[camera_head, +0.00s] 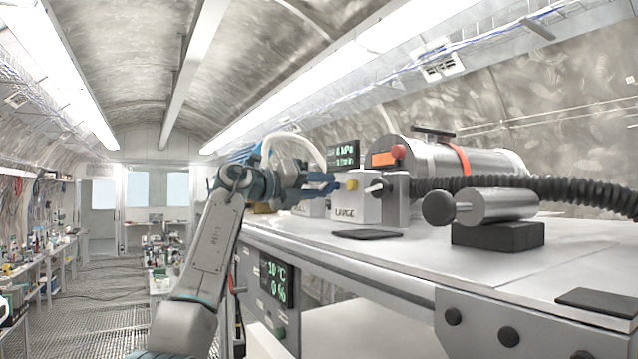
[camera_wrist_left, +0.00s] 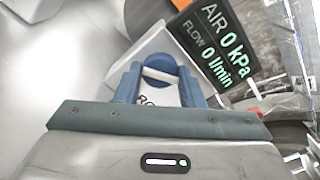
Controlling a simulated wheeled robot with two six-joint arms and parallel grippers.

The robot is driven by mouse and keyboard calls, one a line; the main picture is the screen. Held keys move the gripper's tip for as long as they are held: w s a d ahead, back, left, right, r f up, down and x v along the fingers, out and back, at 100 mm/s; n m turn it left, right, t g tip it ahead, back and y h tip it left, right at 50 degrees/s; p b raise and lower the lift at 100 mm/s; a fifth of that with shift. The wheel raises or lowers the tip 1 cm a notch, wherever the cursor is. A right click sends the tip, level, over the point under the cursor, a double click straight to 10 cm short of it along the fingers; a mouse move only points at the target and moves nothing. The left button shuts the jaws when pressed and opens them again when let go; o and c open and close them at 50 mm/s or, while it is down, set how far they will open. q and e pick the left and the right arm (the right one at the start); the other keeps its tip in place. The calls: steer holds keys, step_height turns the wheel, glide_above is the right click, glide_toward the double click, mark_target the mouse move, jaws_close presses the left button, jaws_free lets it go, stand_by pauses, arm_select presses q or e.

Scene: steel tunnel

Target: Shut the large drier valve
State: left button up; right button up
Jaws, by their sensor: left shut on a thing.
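A white box labelled LARGE (camera_head: 350,211) stands on the bench, with a yellow button (camera_head: 352,184) and a black knob with a pale handle (camera_head: 379,188) on it. My left gripper (camera_head: 322,187) is to the left of that knob, apart from it. In the left wrist view, its blue fingers (camera_wrist_left: 161,86) are shut on the white bar of a round blue knob (camera_wrist_left: 160,66), on a white box with a label starting "RO" (camera_wrist_left: 150,48). The rest of the label is hidden. My right gripper is not in view.
A display (camera_head: 343,154) reads AIR 0 kPa, FLOW 0 l/min. A steel cylinder (camera_head: 480,165), a black ribbed hose (camera_head: 540,188) and a smaller metal cylinder on a black block (camera_head: 497,235) lie to the right. The bench front (camera_head: 400,262) is mostly clear.

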arm_select(q)
steer(key=m, duration=0.3)
steer(key=m+p, duration=0.1)
steer(key=m, duration=0.2)
steer(key=shift+w+f, duration=0.1)
steer(key=shift+f, duration=0.1)
steer(key=m, duration=0.4)
steer(key=shift+p, duration=0.4)
steer(key=m, duration=0.3)
steer(key=shift+m, duration=0.3)
steer(key=m, duration=0.2)
steer(key=shift+f+m+p, duration=0.1)
steer(key=shift+m+p, duration=0.2)
steer(key=shift+m, duration=0.1)
steer(key=m, duration=0.3)
steer(key=shift+m, duration=2.2)
